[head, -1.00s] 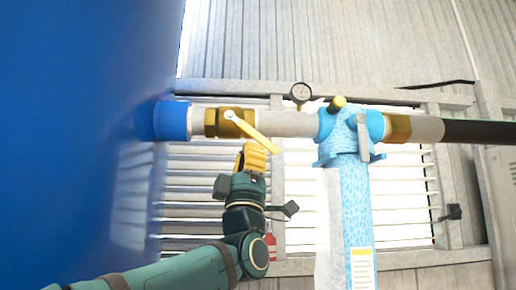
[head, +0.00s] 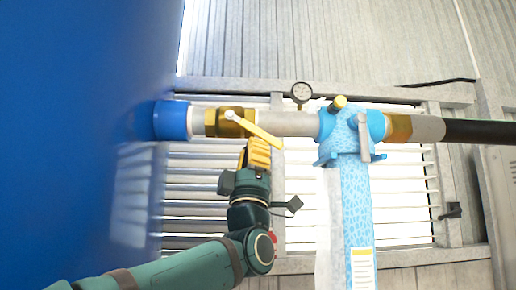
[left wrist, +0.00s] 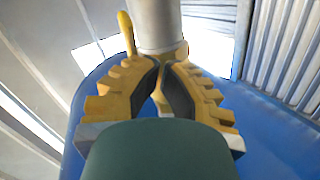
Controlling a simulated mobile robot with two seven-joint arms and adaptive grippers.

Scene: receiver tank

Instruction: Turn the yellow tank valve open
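The yellow valve lever (head: 256,131) slants down and right from its pivot on the brass valve body (head: 211,122), across the front of the grey pipe. My left gripper (head: 260,145) is just below the lever's lower half. In the left wrist view, my left gripper's yellow fingers (left wrist: 163,64) have their tips together with nothing seen between them. There the lever (left wrist: 126,33) stands outside the fingers, beyond the left one; I cannot tell whether they touch. My right gripper is in neither view.
The large blue tank (head: 80,120) fills the left side, joined to the grey pipe (head: 285,123). A blue patterned upright filter (head: 357,200) with a gauge (head: 301,92) beside its top stands to the right. A louvred window (head: 205,190) lies behind.

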